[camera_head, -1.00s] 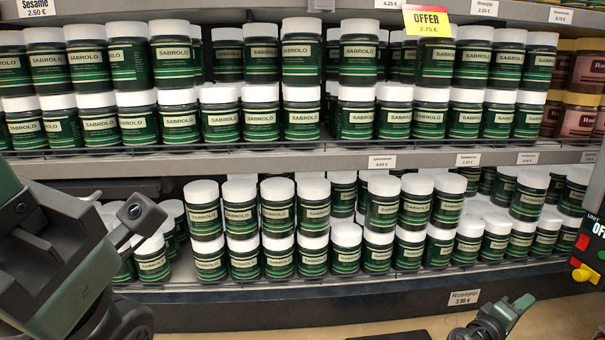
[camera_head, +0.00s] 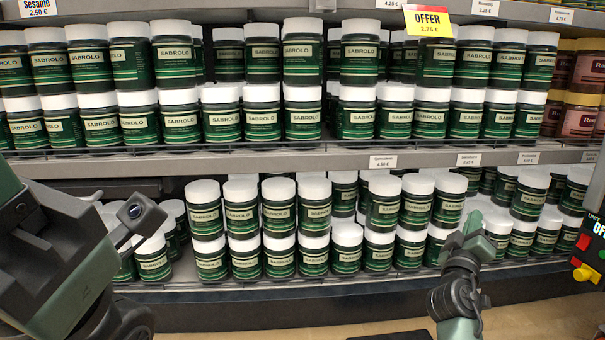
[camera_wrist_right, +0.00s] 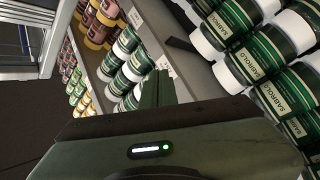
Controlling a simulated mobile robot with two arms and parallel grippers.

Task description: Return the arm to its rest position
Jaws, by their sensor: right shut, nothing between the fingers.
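My right arm rises from the bottom right of the head view. Its right gripper (camera_head: 472,232) points up in front of the lower shelf, its green fingers shut and empty. In the right wrist view, the green gripper body with a small lit strip fills the bottom, and the closed fingers (camera_wrist_right: 158,90) stick out above it, with nothing held. They appear apart from the jars. Dark and green parts of my left arm fill the left edge of the head view; no left fingertips can be seen.
Shelves hold many green jars with white lids (camera_head: 280,255); the lower shelf edge (camera_head: 280,290) runs behind my right gripper. A yellow and red offer sign (camera_head: 428,20) hangs above. Some floor is clear below.

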